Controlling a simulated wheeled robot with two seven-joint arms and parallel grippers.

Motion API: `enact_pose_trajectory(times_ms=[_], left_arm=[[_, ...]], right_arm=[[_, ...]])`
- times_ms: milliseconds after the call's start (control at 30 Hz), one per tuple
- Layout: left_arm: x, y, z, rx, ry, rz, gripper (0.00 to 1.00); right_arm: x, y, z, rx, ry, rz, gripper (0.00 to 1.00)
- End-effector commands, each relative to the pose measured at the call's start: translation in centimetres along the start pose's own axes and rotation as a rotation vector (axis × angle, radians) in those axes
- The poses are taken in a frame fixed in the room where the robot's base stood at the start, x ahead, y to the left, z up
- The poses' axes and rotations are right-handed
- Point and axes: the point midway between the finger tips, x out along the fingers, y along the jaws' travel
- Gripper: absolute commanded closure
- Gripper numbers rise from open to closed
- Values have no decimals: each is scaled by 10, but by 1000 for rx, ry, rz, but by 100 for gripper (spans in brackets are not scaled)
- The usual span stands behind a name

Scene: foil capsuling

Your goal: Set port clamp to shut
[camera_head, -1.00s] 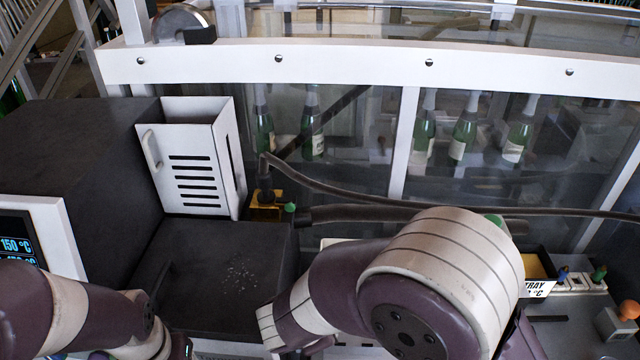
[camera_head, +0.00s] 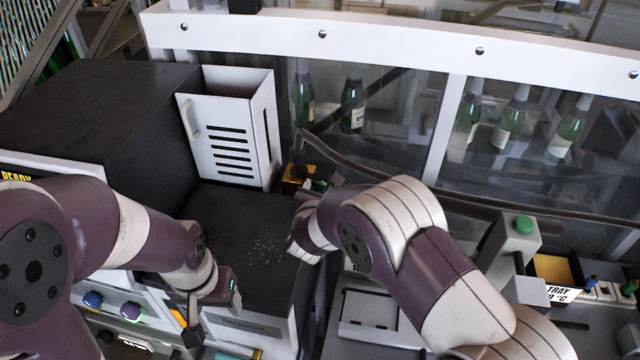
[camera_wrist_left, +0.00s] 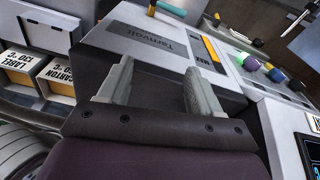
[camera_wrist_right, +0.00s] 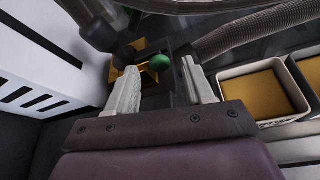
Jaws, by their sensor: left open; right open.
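A yellow-and-black fitting with a green knob, which looks like the port clamp (camera_head: 297,176), sits at the back beside the slotted white box. In the right wrist view the port clamp's yellow body (camera_wrist_right: 122,80) and green knob (camera_wrist_right: 161,63) lie just beyond my fingers. My right gripper (camera_wrist_right: 160,80) is open, its fingers pointing at the knob, with nothing between them. In the head view my right arm partly covers this gripper. My left gripper (camera_wrist_left: 155,85) is open and empty above the front of the dark-topped machine. Whether the clamp is open or shut, I cannot tell.
A slotted white box (camera_head: 230,135) stands left of the clamp on the dark-topped machine (camera_head: 245,235). A dark hose (camera_head: 400,178) runs right from there, in front of a glazed partition with bottles behind. A grey post with a green button (camera_head: 523,225) and an open tray (camera_head: 555,268) are at right.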

Motion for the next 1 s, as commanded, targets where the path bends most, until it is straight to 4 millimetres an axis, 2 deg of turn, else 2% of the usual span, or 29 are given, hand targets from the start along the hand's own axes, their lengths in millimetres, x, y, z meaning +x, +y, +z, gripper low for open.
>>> enact_pose_trajectory(times_ms=[133,367,400,467,500,567,733,1000], left_arm=[[-4,0,0,0,0,0,36],[-3,0,0,0,0,0,36],[-3,0,0,0,0,0,36],[-3,0,0,0,0,0,36],[-3,0,0,0,0,0,36],[-3,0,0,0,0,0,36],[-1,0,0,0,0,0,36],[13,0,2,0,0,0,36]], right_arm=[[10,0,0,-1,0,0,48],[11,0,0,0,0,0,48],[11,0,0,0,0,0,51],[11,0,0,0,0,0,71],[11,0,0,0,0,0,84],[11,0,0,0,0,0,100],[12,3,-2,1,-1,1,100],[16,43,-13,1,-1,2,100]])
